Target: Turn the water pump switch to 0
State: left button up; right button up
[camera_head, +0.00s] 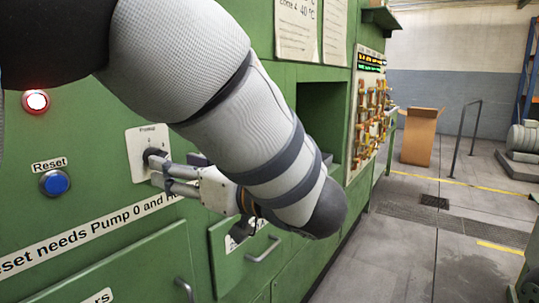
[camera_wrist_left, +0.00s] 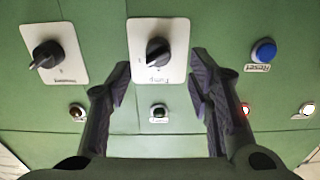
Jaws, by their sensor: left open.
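The water pump switch is a dark rotary knob (camera_wrist_left: 158,52) on a white plate (camera_wrist_left: 172,28) with a label that looks like "Pump", upside down in the left wrist view. In the head view its plate (camera_head: 141,142) is on the green panel, and my gripper partly covers the knob (camera_head: 153,154). I cannot read the knob's setting clearly. My left gripper (camera_wrist_left: 162,62) is open, with its fingers to either side of the knob in the wrist view and nothing held. In the head view the gripper (camera_head: 160,170) is close to the plate; contact is unclear. My right gripper is not in view.
A second dark knob (camera_wrist_left: 46,54) on a white plate is beside the pump switch. A blue Reset button (camera_head: 55,183) and a lit red lamp (camera_head: 36,101) are to the left. Drawer handles (camera_head: 264,249) stick out below. Open floor (camera_head: 400,250) lies to the right.

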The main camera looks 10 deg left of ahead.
pick_arm(q)
jog(key=x, duration=0.5)
jog(key=shift+w+a, duration=0.15)
jog(key=shift+c, duration=0.2)
grip_shut()
jog(key=n, duration=1.1)
jog(key=shift+n, duration=0.3)
dwell(0.4)
